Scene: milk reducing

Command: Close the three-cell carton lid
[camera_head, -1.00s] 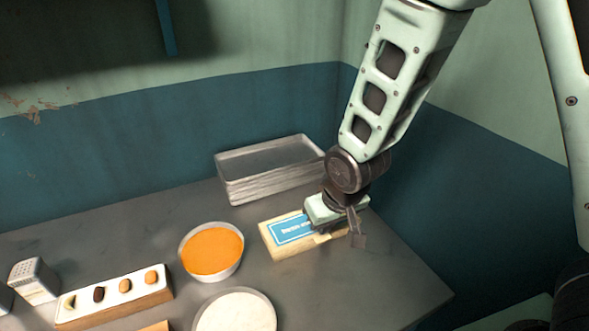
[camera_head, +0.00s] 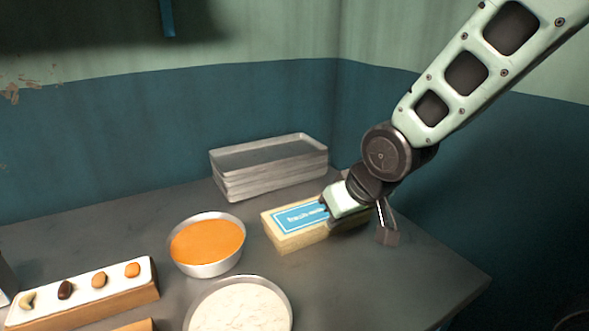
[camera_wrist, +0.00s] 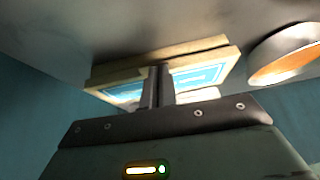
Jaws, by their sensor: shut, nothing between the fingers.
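The carton (camera_head: 300,240) is a pale tan box on the table, with a blue-and-white label (camera_head: 296,219) on its lid. The lid lies down over the box; I cannot tell whether it is fully seated. The cells inside are hidden. My gripper (camera_head: 337,213) is at the carton's right end, over the lid, and covers part of the label. In the wrist view, my shut, empty fingers (camera_wrist: 158,75) point at the carton (camera_wrist: 190,52) and cross in front of its label. I cannot tell whether they touch it.
A bowl of orange contents (camera_head: 207,245) stands left of the carton, and a bowl of white contents (camera_head: 240,306) in front. A stack of metal trays (camera_head: 270,175) is behind. A tray with several small pieces (camera_head: 90,290) lies at left. The table's right side is clear.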

